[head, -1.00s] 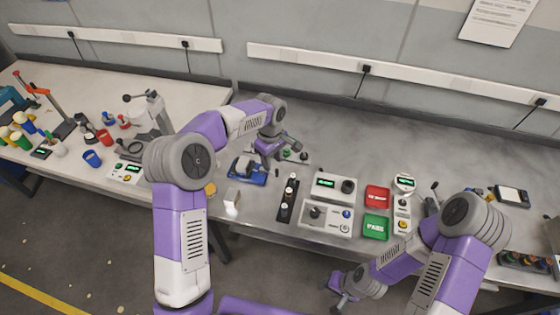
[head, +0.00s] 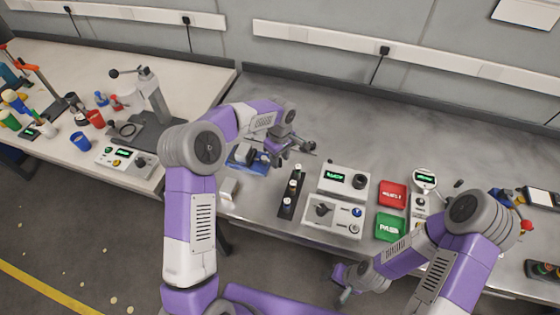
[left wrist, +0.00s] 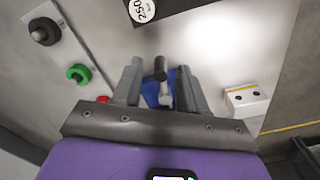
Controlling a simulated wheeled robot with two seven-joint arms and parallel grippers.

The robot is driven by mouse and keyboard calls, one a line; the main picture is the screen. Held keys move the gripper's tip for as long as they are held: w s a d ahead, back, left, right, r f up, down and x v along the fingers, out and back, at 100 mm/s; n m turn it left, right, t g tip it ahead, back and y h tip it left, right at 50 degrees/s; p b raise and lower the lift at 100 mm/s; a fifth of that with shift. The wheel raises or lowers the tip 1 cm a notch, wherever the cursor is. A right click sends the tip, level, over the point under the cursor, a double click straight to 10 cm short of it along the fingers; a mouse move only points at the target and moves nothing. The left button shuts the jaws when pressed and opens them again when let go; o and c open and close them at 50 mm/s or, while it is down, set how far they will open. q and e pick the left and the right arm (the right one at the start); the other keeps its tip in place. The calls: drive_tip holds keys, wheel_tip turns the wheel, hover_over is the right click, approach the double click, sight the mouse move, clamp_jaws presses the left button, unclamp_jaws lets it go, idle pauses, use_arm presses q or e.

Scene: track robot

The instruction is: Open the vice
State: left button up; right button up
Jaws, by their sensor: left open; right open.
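The vice (head: 247,161) is small, with a blue body and grey jaws, and stands on the grey metal bench left of the middle in the head view. My left gripper (head: 296,148) is open, just to the right of the vice. In the left wrist view its two grey fingers stand on either side of a dark-ended bar handle (left wrist: 160,70), apart from it, with the blue vice body (left wrist: 152,92) behind. The gap between the vice jaws cannot be made out. My right gripper (head: 343,288) is open and empty, low in front of the bench.
A black rack (head: 292,195) with several small pieces, a grey control box (head: 335,215), a red tray (head: 392,194) and a green tray (head: 390,227) stand right of the vice. A white block (head: 228,188) lies near the front edge. The bench's rear is clear.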

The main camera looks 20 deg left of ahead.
use_arm(q)
drive_tip(key=shift+f, duration=0.75)
clamp_jaws()
